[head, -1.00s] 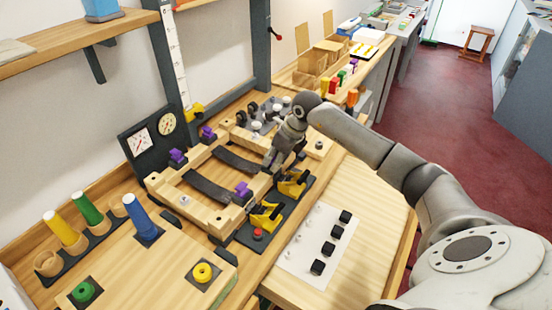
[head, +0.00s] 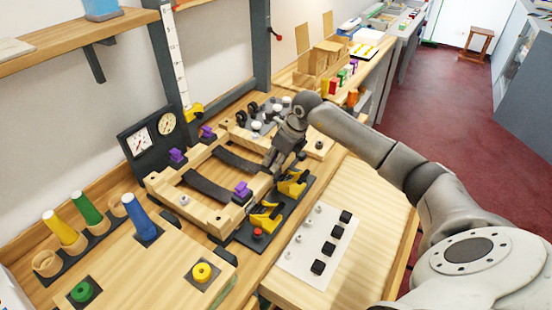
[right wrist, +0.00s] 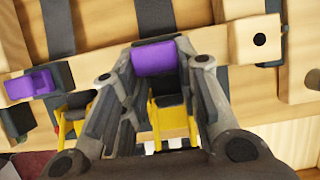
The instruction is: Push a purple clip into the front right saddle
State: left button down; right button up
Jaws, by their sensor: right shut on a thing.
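My right gripper (head: 272,160) is at the front rail of the wooden frame (head: 205,213), toward its right end. In the right wrist view its fingers (right wrist: 156,66) are shut on a purple clip (right wrist: 155,58), over the near edge of the frame. The gripper hides the front right saddle, so I cannot tell whether the clip is seated. Other purple clips sit at the front left (head: 242,188), back left (head: 177,156) and back right (head: 207,133) of the frame. The front left one also shows in the right wrist view (right wrist: 32,84). My left gripper is not in view.
Two yellow toggle clamps (head: 265,217) (head: 293,182) stand close in front of the frame. A white sheet with black blocks (head: 293,255) lies nearer. Dark straps (head: 210,188) cross the frame. A gauge panel (head: 148,138) stands behind.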

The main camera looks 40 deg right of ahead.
jog(key=shift+s+f, duration=0.15)
jog(key=shift+f, duration=0.25)
jog(key=o, duration=0.8)
jog(key=shift+a+f, duration=0.1)
jog(key=shift+o, duration=0.2)
jog(key=o, duration=0.4)
jog(key=shift+w, duration=0.2)
jog(key=shift+r, duration=0.2)
